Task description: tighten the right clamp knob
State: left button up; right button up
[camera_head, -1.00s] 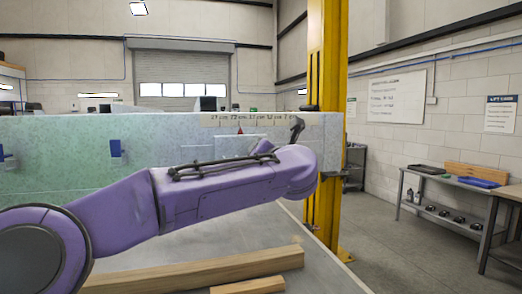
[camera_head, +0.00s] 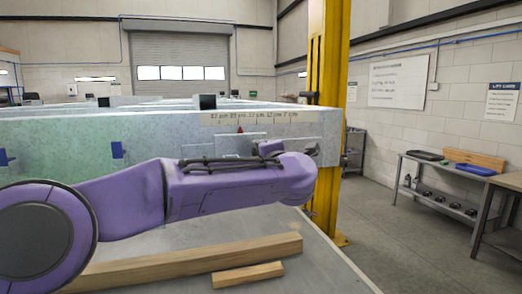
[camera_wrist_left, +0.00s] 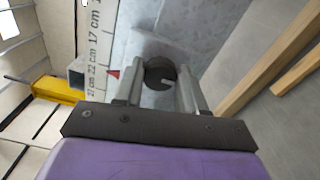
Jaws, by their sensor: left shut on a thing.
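The clamp knob (camera_wrist_left: 160,72) is a round, dark knob with a pale line on its face, in the left wrist view. It sits against a grey plate (camera_wrist_left: 150,45) on the beam. My left gripper (camera_wrist_left: 161,76) has a finger on each side of the knob and is shut on it. In the head view my purple left arm crosses in front of the beam (camera_head: 60,135) and hides the knob and fingers. A ruler scale (camera_head: 260,118) and a red pointer (camera_head: 240,130) show above the arm. My right gripper is not in view.
Two timber pieces, a long one (camera_head: 190,262) and a short one (camera_head: 248,275), lie on the grey table (camera_head: 325,270) below my arm. A yellow post (camera_head: 328,70) stands by the beam's right end.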

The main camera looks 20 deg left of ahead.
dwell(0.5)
pick_arm(q)
jog(key=o, duration=1.1)
jog(key=b+v, duration=0.5)
jog(key=v, duration=0.5)
jog(key=shift+s+d, duration=0.2)
